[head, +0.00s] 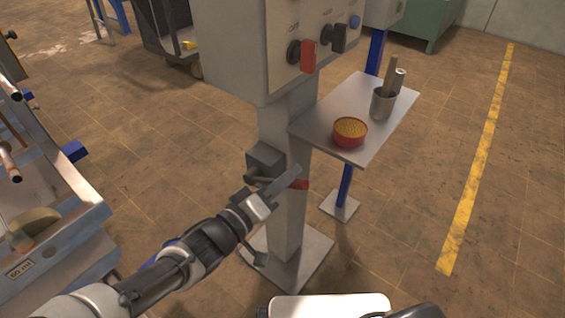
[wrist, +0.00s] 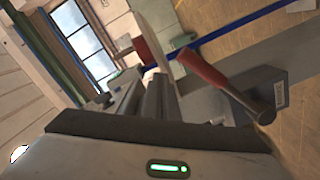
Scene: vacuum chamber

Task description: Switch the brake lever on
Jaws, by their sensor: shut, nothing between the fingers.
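The brake lever has a red grip (head: 299,184) and a metal rod, and sits by a dark grey box (head: 266,159) on the front of the grey post. In the head view the lever points to the right, roughly level, and my gripper (head: 294,172) hides part of it. In the wrist view the red grip (wrist: 200,68) and its rod show just to the right of my fingers (wrist: 158,85). My gripper is shut and empty, close beside the lever. I cannot tell whether it touches the lever.
The control box (head: 235,45) with a red switch (head: 308,56) hangs above the lever. A small shelf (head: 345,95) to the right carries a red tin (head: 350,132) and a metal cup (head: 382,104). A metal machine (head: 50,215) stands at left. Floor at right is clear.

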